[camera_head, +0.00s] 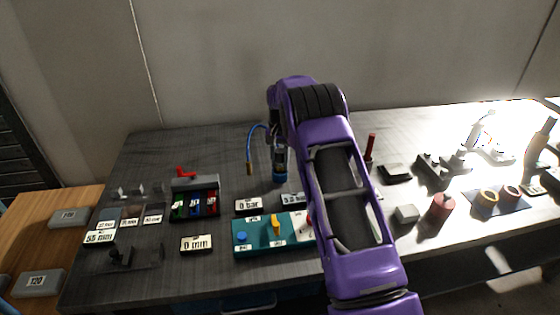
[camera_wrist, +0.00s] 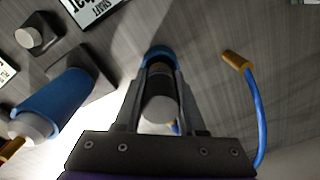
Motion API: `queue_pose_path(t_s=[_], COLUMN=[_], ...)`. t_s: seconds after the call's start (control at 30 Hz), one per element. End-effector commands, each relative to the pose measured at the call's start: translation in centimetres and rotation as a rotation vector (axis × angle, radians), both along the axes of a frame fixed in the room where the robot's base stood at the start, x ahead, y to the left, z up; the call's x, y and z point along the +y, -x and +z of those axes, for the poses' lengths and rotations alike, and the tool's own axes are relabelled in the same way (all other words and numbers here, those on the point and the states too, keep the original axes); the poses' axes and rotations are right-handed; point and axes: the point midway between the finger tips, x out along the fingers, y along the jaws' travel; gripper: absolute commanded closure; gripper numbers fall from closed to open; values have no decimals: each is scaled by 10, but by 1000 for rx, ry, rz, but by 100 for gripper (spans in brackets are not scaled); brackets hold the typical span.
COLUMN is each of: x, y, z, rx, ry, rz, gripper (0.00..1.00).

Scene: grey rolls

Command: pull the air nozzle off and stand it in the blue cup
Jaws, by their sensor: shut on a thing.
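My gripper (camera_wrist: 158,70) is shut on the air nozzle (camera_wrist: 158,108), a grey cylinder seen nearly end-on between the fingers in the wrist view. The blue cup (camera_wrist: 157,50) shows as a blue rim right at the fingertips, mostly hidden by them. In the head view the cup (camera_head: 280,178) is just below my gripper (camera_head: 279,160). I cannot tell whether the nozzle's lower end is inside the cup. A blue hose (camera_wrist: 254,105) with a brass end (camera_wrist: 237,60) is beside the gripper, its brass end apart from the nozzle.
A tall blue cylinder (camera_wrist: 50,105) with a pale end stands left in the wrist view. A teal panel (camera_head: 258,243) with switches and a "0 bar" plate (camera_head: 248,205) lie in front. My purple arm hides the middle of the bench.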

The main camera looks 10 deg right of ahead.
Motion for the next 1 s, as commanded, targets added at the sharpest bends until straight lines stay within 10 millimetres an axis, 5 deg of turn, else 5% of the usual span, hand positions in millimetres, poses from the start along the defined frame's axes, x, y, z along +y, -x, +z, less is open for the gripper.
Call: queue_pose_path(t_s=[0.3,0.33,0.5,0.8,1.0], x=[0,0,-1,-2,-1], y=[0,0,0,1,0], z=[-11,-9,-10,-8,23], rx=[0,-1,1,5,-2], ry=[0,0,0,2,1], rz=[0,0,0,-1,-1], gripper=[100,55,26,26,26])
